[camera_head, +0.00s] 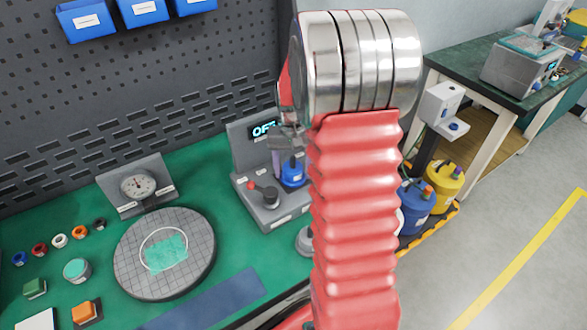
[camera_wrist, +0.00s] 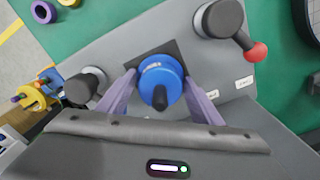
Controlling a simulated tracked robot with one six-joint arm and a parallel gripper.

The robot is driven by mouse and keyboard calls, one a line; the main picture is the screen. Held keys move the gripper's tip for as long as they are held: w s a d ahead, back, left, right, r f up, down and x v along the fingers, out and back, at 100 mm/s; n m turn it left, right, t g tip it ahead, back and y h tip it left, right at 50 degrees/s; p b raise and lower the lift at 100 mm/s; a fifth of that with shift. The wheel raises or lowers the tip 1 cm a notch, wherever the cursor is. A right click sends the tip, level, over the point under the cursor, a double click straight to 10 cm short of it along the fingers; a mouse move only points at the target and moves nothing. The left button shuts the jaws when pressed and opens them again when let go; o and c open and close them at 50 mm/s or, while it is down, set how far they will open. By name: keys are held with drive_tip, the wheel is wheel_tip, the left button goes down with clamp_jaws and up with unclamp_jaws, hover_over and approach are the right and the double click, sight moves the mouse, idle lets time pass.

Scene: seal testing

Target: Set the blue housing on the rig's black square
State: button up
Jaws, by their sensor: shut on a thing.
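The blue housing (camera_head: 292,172) is at the rig (camera_head: 272,205), partly hidden by my arm in the head view. In the wrist view the blue housing (camera_wrist: 161,82) is upright, with a dark knob or stem on it, between the two purple-grey fingers of my gripper (camera_wrist: 160,90). My gripper is shut on it. The black square (camera_wrist: 170,57) shows beneath and behind the housing. The housing appears to be on or just over the square; I cannot tell whether they touch.
A lever with a red ball (camera_wrist: 257,52) and a grey cylinder (camera_wrist: 85,85) flank the housing on the rig. The rig display reads "OFF" (camera_head: 264,130). A round gridded plate (camera_head: 125,255) and several coloured rings lie left on the green bench.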

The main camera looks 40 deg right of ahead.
sight(293, 157)
drive_tip(key=o, duration=1.7)
drive_tip(key=shift+r, duration=4.5)
drive_tip(key=shift+s+a+f+n, duration=0.15)
drive_tip(key=shift+s+a+f, duration=0.05)
drive_tip(key=shift+s+f, duration=0.25)
drive_tip(key=shift+s+a+f+n, duration=0.15)
drive_tip(key=shift+s+a+f, duration=0.05)
drive_tip(key=shift+s+f, duration=0.2)
drive_tip(key=shift+s+a+r+n+t, duration=1.05)
drive_tip(key=shift+s+a+r, duration=0.9)
drive_tip(key=shift+s+a, duration=1.25)
drive_tip(key=shift+s+a+r+n+t, duration=1)
drive_tip(key=shift+s+a+r, duration=1.1)
drive_tip(key=shift+a, duration=2.05)
drive_tip(key=shift+s+a+r+n+t, duration=0.75)
drive_tip(key=shift+s+a+r+n, duration=0.85)
drive_tip(key=shift+s+a, duration=1.65)
